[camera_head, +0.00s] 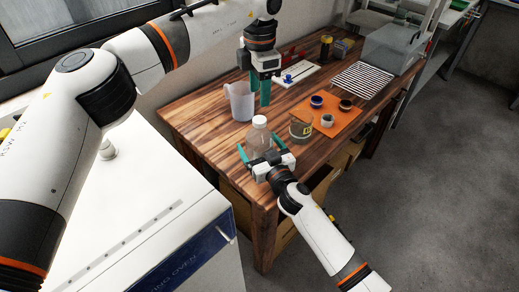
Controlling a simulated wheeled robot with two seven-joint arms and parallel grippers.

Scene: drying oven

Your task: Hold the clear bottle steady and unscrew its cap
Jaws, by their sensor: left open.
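The clear bottle (260,143) stands upright near the front left part of the wooden table, with a pale cap (259,121) on top. My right gripper (260,147) reaches in from the lower right, with one teal finger on each side of the bottle. Whether the fingers touch the bottle is too small to tell. My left gripper (260,96) is open and points down, above and behind the cap, clear of it. The lower part of the bottle is partly hidden by my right gripper.
A clear beaker (239,101) stands just left of my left gripper. A labelled jar (301,128) stands right of the bottle. Small bowls (327,121) sit on an orange mat (342,126). A white oven (130,215) fills the lower left.

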